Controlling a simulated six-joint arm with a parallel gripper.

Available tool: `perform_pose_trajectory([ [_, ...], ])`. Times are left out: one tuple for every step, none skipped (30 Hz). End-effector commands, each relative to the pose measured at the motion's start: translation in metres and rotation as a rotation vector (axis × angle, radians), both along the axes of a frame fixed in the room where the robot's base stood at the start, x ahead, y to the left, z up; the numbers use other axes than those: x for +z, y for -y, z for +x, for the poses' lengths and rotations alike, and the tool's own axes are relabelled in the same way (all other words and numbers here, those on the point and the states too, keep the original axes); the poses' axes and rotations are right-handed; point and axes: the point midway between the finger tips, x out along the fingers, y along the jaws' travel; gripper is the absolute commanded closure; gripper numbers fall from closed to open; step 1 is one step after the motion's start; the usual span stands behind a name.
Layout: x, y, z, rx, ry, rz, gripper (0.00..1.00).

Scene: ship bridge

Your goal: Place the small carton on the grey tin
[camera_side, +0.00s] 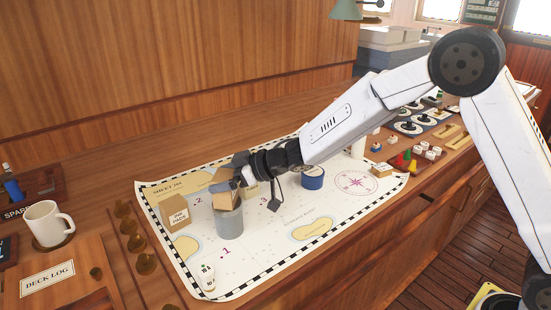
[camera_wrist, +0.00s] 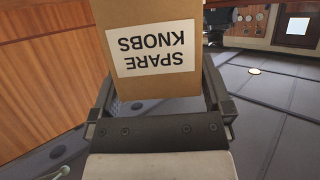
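The small carton (camera_wrist: 152,82) is brown with an upside-down "SPARE KNOBS" label and sits between the two fingers of my gripper (camera_wrist: 158,90) in the wrist view. In the side view the carton (camera_side: 226,196) is at the top of the grey tin (camera_side: 229,223), which stands upright on the chart. My gripper (camera_side: 238,172) is shut on the carton and reaches in from the right. The carton's underside is right at the tin's rim; I cannot tell whether they touch. The tin does not clearly show in the wrist view.
Another labelled carton (camera_side: 174,214) stands just left of the tin. A blue round tin (camera_side: 313,178) is to the right. A small white item (camera_side: 208,277) lies at the chart's (camera_side: 262,262) front corner. A white mug (camera_side: 48,225) stands far left. The chart's front middle is mostly clear.

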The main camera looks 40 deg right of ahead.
Motion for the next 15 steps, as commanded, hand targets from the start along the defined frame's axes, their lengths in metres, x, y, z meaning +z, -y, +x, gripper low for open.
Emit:
perform_pose_trajectory([
  [0.000, 0.000, 0.000, 0.000, 0.000, 0.000, 0.00],
  [0.000, 0.000, 0.000, 0.000, 0.000, 0.000, 0.00],
  [0.000, 0.000, 0.000, 0.000, 0.000, 0.000, 0.00],
  [0.001, 0.000, 0.000, 0.000, 0.000, 0.000, 0.00],
  [0.001, 0.000, 0.000, 0.000, 0.000, 0.000, 0.00],
  [0.002, 0.000, 0.000, 0.000, 0.000, 0.000, 0.00],
  [0.003, 0.000, 0.000, 0.000, 0.000, 0.000, 0.00],
  [0.004, 0.000, 0.000, 0.000, 0.000, 0.000, 0.00],
  [0.004, 0.001, -0.001, -0.001, 0.000, 0.000, 0.00],
  [0.005, 0.003, -0.002, -0.001, 0.000, 0.000, 0.00],
  [0.006, 0.004, -0.003, -0.001, 0.000, 0.000, 0.00],
  [0.007, 0.006, -0.005, -0.002, 0.001, 0.000, 0.00],
  [0.008, 0.007, -0.006, -0.002, 0.001, 0.000, 0.00],
  [0.009, 0.009, -0.008, -0.002, 0.001, 0.001, 0.00],
  [0.010, 0.012, -0.011, -0.002, 0.000, 0.000, 0.00],
])
